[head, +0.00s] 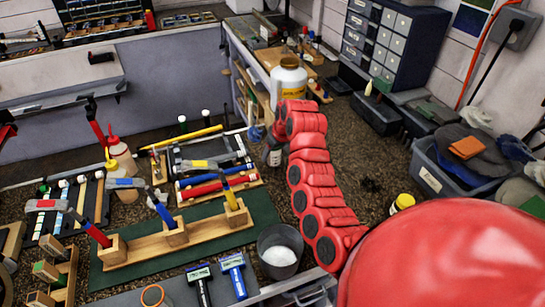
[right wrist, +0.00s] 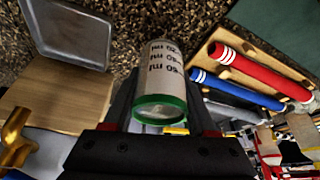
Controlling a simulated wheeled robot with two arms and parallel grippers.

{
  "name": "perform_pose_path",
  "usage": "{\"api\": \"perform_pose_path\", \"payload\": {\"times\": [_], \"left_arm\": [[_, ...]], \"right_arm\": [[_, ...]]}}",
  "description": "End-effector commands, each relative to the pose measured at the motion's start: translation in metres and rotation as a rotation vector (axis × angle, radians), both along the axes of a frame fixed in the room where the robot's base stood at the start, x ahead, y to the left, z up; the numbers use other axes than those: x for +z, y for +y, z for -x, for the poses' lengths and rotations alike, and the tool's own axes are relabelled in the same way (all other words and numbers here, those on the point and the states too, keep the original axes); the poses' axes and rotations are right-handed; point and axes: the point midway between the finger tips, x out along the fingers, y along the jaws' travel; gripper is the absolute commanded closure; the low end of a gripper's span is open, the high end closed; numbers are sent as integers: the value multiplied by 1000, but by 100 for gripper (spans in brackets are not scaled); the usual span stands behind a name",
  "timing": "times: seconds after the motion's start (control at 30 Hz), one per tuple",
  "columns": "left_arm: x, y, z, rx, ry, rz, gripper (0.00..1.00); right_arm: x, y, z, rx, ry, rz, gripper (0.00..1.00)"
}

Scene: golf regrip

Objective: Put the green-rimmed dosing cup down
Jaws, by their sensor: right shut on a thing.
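The dosing cup (right wrist: 162,75) is pale, with dark printed ml marks on its side and a green rim (right wrist: 160,107) towards the camera. My right gripper (right wrist: 161,88) is shut on the cup, with one dark finger on each side of it. The speckled brown worktop shows behind the cup; I cannot tell whether its base touches anything. In the head view my red right arm reaches over the bench and its far end hides most of the gripper; I cannot make out the cup there.
In the wrist view, a wooden board (right wrist: 52,103) and grey tray (right wrist: 66,32) lie left; red (right wrist: 262,70) and blue (right wrist: 238,90) grips lie right. In the head view, a white tub (head: 289,82) stands behind my arm and a grey bucket (head: 267,240) in front.

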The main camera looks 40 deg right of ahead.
Motion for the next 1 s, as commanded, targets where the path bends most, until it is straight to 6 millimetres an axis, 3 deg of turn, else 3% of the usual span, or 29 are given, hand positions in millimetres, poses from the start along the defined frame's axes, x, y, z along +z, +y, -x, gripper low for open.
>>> {"api": "perform_pose_path", "payload": {"times": [0.23, 0.47, 0.87, 0.9, 1.0], "left_arm": [[8, 0, 0, 0, 0, 0, 50], [28, 0, 0, 0, 0, 0, 50], [23, 0, 0, 0, 0, 0, 50], [24, 0, 0, 0, 0, 0, 50], [24, 0, 0, 0, 0, 0, 50]], "right_arm": [[-3, -5, -4, -4, -1, -4, 99], [-30, -4, -3, -3, 2, -4, 99], [-41, -4, -4, -3, -2, -1, 99], [-40, -5, -4, -3, -2, -1, 37], [-39, -5, -4, -3, -2, -1, 19]]}}
